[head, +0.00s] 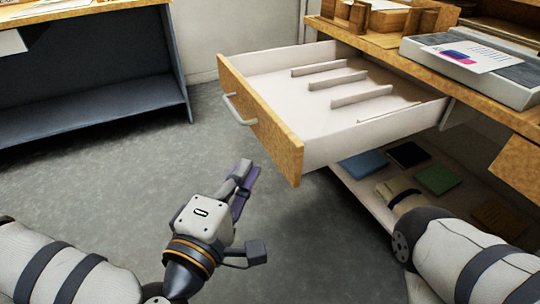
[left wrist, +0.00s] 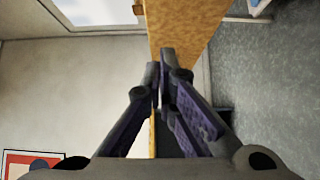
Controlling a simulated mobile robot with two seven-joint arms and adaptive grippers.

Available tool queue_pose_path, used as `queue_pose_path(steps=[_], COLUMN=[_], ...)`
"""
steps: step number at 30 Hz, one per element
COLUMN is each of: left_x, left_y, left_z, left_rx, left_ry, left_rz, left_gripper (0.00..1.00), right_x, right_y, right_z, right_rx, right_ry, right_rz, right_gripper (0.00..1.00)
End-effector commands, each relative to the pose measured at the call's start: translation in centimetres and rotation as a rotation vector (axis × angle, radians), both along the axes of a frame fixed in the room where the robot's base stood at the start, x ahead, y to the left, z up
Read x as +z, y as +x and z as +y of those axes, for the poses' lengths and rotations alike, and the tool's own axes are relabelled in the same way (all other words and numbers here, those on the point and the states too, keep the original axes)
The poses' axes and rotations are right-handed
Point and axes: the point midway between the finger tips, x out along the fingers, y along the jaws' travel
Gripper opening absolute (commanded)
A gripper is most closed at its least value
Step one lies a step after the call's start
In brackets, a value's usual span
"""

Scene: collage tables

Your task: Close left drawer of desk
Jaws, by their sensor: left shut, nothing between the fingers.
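The left drawer (head: 350,135) of the desk is pulled far out, with a white inside and a wooden front (head: 262,120). A curved metal handle (head: 238,109) is on that front. My left gripper (head: 243,182) is shut and empty, below the drawer front in the head view and apart from the handle. In the left wrist view its fingers (left wrist: 166,66) are together, with a wooden panel (left wrist: 185,25), likely the drawer front, beyond them. Whether they touch it I cannot tell. My right arm enters at the lower right, but its gripper is not seen.
The desk top (head: 392,42) holds a grey box (head: 505,80) with a printed sheet (head: 470,54). A low shelf (head: 352,186) under the drawer holds several flat items. Another table (head: 100,100) stands at the upper left. Grey floor (head: 120,165) between is clear.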

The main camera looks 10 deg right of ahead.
Motion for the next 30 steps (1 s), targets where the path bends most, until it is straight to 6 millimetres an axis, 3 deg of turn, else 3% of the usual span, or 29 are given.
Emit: queue_pose_path(steps=[4, 12, 30], left_x=[-0.1, -0.1, 0.0], left_y=[2.8, 3.8, 4.0], left_z=[-1.5, -4.9, -5.7], left_rx=[-0.001, -0.002, -0.003], left_ry=[0.0, 0.001, 0.002], left_rz=[0.001, 0.003, 0.002], left_gripper=[0.0, 0.0, 0.0], right_x=[-0.4, -0.6, -0.5], right_y=[-0.1, -0.2, -0.1], right_z=[0.0, 0.0, 0.0], right_rx=[0.0, 0.0, 0.0], right_ry=[0.0, 0.0, 0.0], right_rz=[0.004, 0.006, 0.005], right_gripper=[0.4, 0.4, 0.4])
